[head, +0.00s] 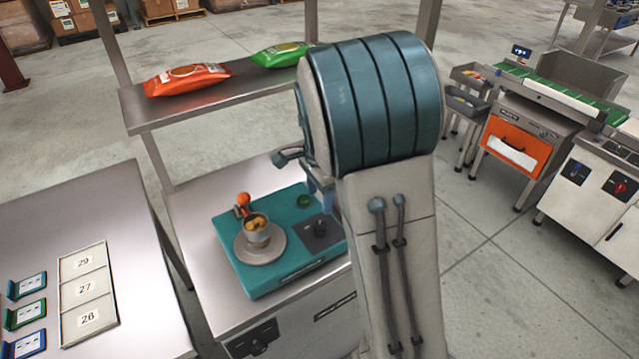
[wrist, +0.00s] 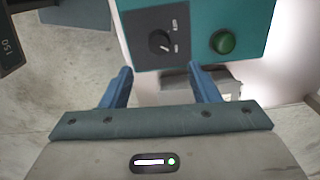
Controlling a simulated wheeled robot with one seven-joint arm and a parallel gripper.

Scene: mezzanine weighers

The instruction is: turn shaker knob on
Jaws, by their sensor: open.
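The teal shaker (head: 285,270) stands on the steel table, with a round plate and a metal cup of yellow pieces (head: 257,228) on it. Its black knob (head: 320,229) sits on a dark panel near the right front. In the wrist view the knob (wrist: 160,41) lies just beyond my fingers, with printed marks on its right side. A green button (wrist: 223,41) is to its right. My gripper (wrist: 160,80) is open, its two blue fingers apart and empty, and the knob is not between them. In the head view my arm hides most of the gripper.
An orange-topped lever (head: 243,200) stands behind the cup. A shelf (head: 225,92) above the table's back holds a red bag (head: 187,78) and a green bag (head: 280,54). A table with numbered cards (head: 87,290) is at left.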

